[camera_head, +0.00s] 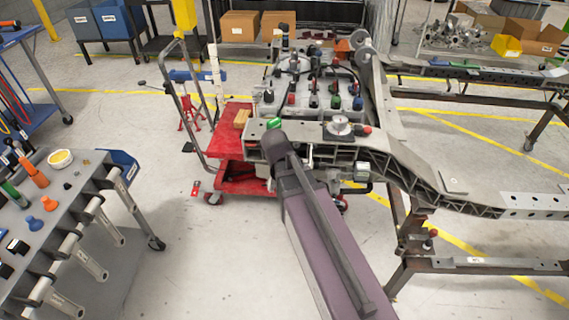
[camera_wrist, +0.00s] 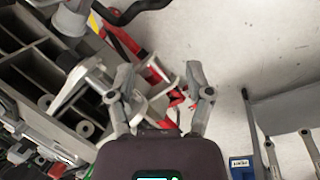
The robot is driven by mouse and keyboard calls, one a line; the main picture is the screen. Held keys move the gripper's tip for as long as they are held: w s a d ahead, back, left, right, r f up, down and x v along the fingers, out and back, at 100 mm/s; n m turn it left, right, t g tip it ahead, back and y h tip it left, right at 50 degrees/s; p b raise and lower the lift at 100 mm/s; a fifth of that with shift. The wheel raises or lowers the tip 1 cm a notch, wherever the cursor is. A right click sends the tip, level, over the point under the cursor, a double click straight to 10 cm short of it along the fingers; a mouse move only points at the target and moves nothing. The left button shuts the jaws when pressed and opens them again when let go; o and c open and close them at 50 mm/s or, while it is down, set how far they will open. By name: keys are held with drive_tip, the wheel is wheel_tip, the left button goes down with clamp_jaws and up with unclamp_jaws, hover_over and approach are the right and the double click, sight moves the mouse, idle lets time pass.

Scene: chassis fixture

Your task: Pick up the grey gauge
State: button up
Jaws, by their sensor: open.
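A round grey gauge (camera_head: 340,125) with a pale face sits on top of the chassis casting (camera_head: 400,168) in the head view, beside a small red part. My arm reaches up from the bottom of that view and ends left of the gauge, at the casting's left end; its fingers are hidden there. In the wrist view my gripper (camera_wrist: 160,72) is open, its two grey fingers spread with nothing held between them. Pale and red parts show beyond the fingers, with the floor to the right. I cannot make out the gauge in the wrist view.
A red cart (camera_head: 232,135) stands behind and left of the casting's end. A grey block with several coloured knobs (camera_head: 310,92) lies behind the gauge. A tool trolley (camera_head: 95,215) stands at left, a steel stand (camera_head: 480,265) at right.

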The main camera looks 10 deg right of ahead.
drive_tip(key=s+m+y, duration=0.3)
drive_tip(key=s+m, duration=0.3)
drive_tip(key=shift+s+a+f+g, duration=0.2)
drive_tip(key=shift+f+g, duration=0.1)
drive_tip(key=shift+f, duration=0.1)
drive_tip(key=shift+w, duration=0.1)
drive_tip(key=shift+c, duration=0.2)
drive_tip(key=shift+c, duration=0.4)
